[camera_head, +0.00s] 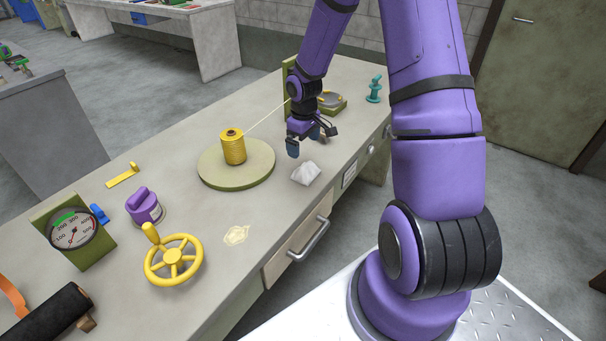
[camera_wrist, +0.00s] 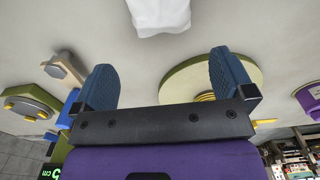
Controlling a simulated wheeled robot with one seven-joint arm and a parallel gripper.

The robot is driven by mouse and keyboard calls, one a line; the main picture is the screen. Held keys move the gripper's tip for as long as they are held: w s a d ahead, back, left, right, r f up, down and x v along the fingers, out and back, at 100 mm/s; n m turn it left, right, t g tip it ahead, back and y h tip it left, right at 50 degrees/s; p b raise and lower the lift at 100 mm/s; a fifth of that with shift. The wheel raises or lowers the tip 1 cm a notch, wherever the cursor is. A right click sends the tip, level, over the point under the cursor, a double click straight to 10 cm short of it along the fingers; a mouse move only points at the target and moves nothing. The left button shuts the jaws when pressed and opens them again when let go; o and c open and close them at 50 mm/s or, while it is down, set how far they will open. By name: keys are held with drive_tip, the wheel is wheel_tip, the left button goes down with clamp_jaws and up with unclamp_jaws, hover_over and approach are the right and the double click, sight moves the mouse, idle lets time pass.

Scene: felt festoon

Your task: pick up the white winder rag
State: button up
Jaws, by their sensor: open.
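The white winder rag (camera_head: 306,173) lies crumpled on the grey bench top near its front edge, just right of the round green base. My gripper (camera_head: 309,143) is above the bench, slightly beyond the rag in the head view, and apart from it. In the wrist view the rag (camera_wrist: 160,16) shows at the top edge, partly cut off, ahead of the gap between the fingers. The two blue fingertips of my gripper (camera_wrist: 162,78) are spread wide with nothing between them.
A yellow spool (camera_head: 233,147) stands on the round green base (camera_head: 213,178), with a thread running toward a green upright. A yellow handwheel (camera_head: 173,259), purple knob (camera_head: 144,206) and dial gauge (camera_head: 74,232) are left. A teal fitting (camera_head: 374,88) stands far right. A drawer handle (camera_head: 309,240) juts out in front.

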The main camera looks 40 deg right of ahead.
sight(306, 164)
wheel_tip(306, 164, down, 5)
drive_tip(key=shift+s+r, duration=0.1)
drive_tip(key=f, duration=0.2)
drive_tip(key=s+f, duration=0.1)
drive_tip(key=f, duration=0.1)
drive_tip(key=shift+f, duration=0.6)
drive_tip(key=shift+d, duration=0.1)
drive_tip(key=c, duration=0.6)
